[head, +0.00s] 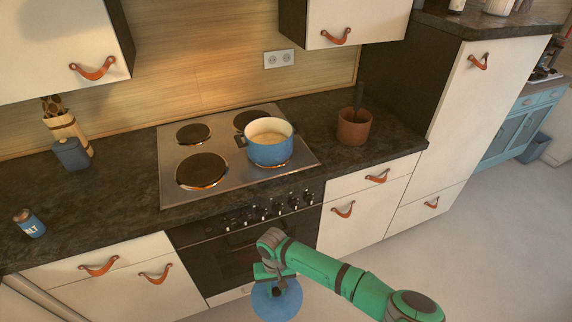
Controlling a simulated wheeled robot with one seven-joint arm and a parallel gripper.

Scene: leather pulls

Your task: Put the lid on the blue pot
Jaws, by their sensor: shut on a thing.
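The blue pot (270,151) stands uncovered on the front right burner of the steel hob, with pale contents showing inside its cream rim. The round blue lid (279,306) is low in front of the oven, away from the pot and nearer to me. My gripper (275,289) is above the lid's middle and shut on it, holding it by its top. The fingertips and the lid's knob are partly hidden by the gripper's body. The lid looks close to level.
The hob (235,188) has several burners, with a glow at the front ones. A brown container (353,127) with a dark utensil stands right of the hob. A salt container (30,224) and a dark blue jar (71,154) stand left. Wall cabinets overhang the counter.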

